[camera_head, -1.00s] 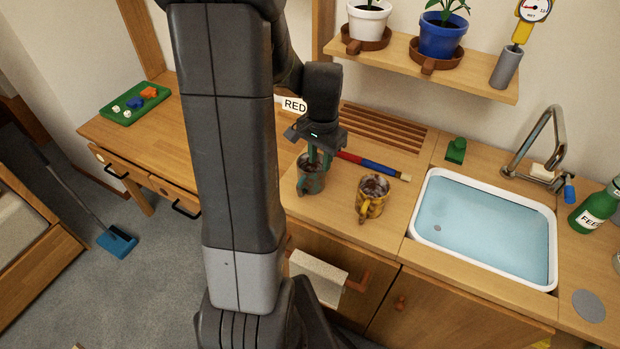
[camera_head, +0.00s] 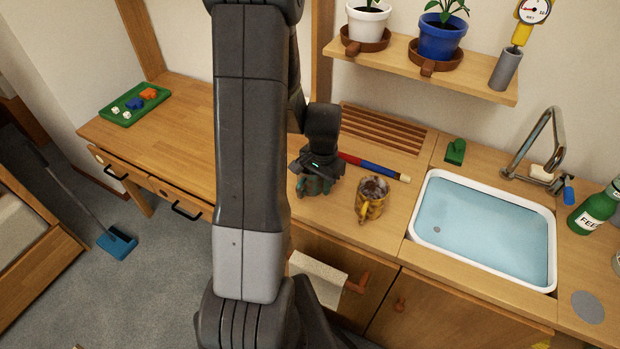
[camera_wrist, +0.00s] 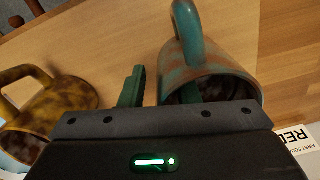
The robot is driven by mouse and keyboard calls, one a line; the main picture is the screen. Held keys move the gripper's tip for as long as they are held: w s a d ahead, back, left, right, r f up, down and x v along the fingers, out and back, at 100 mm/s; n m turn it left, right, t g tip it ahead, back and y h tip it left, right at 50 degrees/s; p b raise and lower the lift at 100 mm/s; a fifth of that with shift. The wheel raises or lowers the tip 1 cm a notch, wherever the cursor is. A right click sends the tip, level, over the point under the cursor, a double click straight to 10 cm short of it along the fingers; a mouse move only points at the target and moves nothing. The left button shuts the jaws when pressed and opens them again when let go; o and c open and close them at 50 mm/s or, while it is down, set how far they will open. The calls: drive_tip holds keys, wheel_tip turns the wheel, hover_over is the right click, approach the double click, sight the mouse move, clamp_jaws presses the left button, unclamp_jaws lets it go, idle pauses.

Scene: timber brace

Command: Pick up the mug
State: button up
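A teal and brown mug (camera_wrist: 205,68) stands on the wooden counter, its handle towards the top in the wrist view. In the head view the mug (camera_head: 313,187) is mostly hidden under my gripper. My gripper (camera_wrist: 161,92) points down at it with green fingers spread. One finger is inside the mug's mouth and the other is outside, with a gap between it and the wall. A second mug, mottled yellow and brown (camera_head: 371,200), stands to the right; it also shows at the left of the wrist view (camera_wrist: 50,105).
A red and blue rod (camera_head: 374,167) lies behind the mugs. The sink basin (camera_head: 485,230) is to the right, with a green bottle (camera_head: 594,212) beyond it. A shelf (camera_head: 430,70) with potted plants hangs above. The desk at left is mostly clear beside a green tray (camera_head: 135,104).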

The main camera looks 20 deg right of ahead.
clamp_jaws()
drive_tip(key=shift+r, duration=0.15)
